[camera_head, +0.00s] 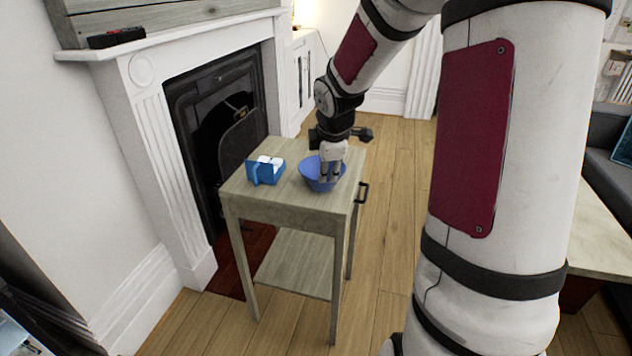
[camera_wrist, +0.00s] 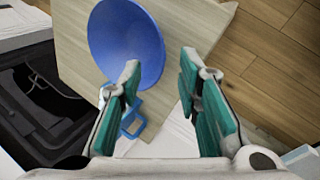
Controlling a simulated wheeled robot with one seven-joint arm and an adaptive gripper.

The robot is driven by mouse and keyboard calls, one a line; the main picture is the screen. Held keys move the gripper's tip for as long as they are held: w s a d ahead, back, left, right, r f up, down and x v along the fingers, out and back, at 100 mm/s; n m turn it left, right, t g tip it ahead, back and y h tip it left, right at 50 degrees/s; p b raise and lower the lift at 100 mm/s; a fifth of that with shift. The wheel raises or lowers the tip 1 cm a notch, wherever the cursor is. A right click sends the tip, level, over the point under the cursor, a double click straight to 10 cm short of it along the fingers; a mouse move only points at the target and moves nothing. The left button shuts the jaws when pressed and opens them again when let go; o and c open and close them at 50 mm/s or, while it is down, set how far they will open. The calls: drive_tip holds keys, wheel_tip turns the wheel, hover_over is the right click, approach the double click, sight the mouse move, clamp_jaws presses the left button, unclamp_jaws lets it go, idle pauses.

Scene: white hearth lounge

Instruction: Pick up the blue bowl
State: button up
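The blue bowl (camera_head: 310,173) sits upright on top of a small wooden side table (camera_head: 285,208). In the wrist view the bowl (camera_wrist: 118,40) fills the upper middle, its inside facing the camera. My gripper (camera_head: 330,177) points down at the right part of the bowl. In the wrist view my gripper (camera_wrist: 160,68) is open, its fingers well apart. The left fingertip overlaps the bowl and the right fingertip lies outside its right edge, so the rim shows between them. I cannot tell whether either finger touches the bowl.
A blue container (camera_head: 265,173) with white contents stands left of the bowl on the same table. A dark handle (camera_head: 362,192) sticks out from the table's right side. The white fireplace (camera_head: 150,120) stands close on the left. Wooden floor (camera_head: 395,175) is clear to the right.

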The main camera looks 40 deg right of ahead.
sight(323, 190)
drive_tip(key=shift+b+x, duration=2.2)
drive_tip(key=shift+x, duration=2.15)
clamp_jaws()
drive_tip(key=shift+r, duration=0.1)
